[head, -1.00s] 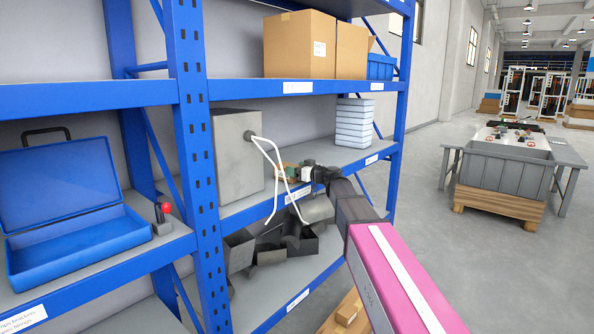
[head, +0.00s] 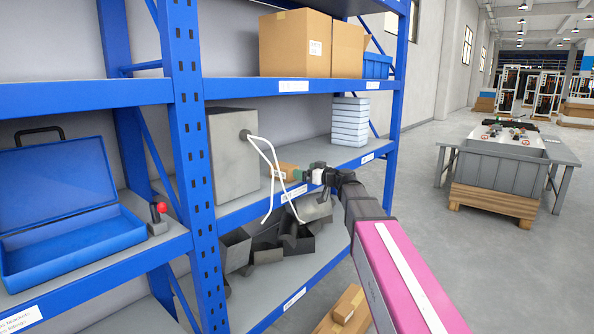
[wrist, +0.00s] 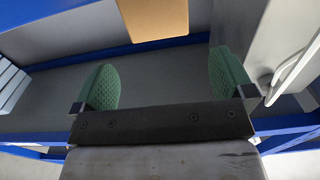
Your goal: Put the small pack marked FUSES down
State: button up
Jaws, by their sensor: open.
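The small tan pack (head: 282,170) lies on the middle shelf, between the grey metal box and the stack of pale blue boxes. Its FUSES marking cannot be read. In the wrist view a tan pack (wrist: 153,16) lies on the grey shelf beyond my fingertips, cut off by the top edge. My gripper (wrist: 163,82) is open, its two green pads wide apart with only bare shelf between them. In the head view my gripper (head: 303,174) is just to the right of the pack, at the shelf's front.
A grey metal box (head: 234,155) with a white looped tube (head: 264,165) stands left of the pack. Stacked pale blue boxes (head: 350,122) stand to the right. The blue upper shelf (head: 300,88) is overhead. Dark bins (head: 265,245) fill the lower shelf.

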jog(key=v, duration=0.5)
jog(key=s+d+f+m+g+h, duration=0.15)
jog(key=s+f, duration=0.25)
jog(key=f, duration=0.5)
jog(key=s+d+f+m+g+h, duration=0.1)
jog(key=s+f+m+g+h, duration=0.2)
jog(key=f, duration=0.5)
jog(key=s+d+f+m+g+h, duration=0.1)
jog(key=s+f+g+h, duration=0.1)
jog(key=s+f, duration=0.55)
jog(key=s+d+f+m+g+h, duration=0.4)
jog(key=s+d+f+h, duration=0.3)
jog(key=s+d+f, duration=0.3)
notch_tip(320, 180, down, 4)
jog(key=shift+s+d+f+m+h, duration=0.1)
jog(key=shift+s+d+m+h, duration=0.3)
jog(key=shift+s, duration=0.65)
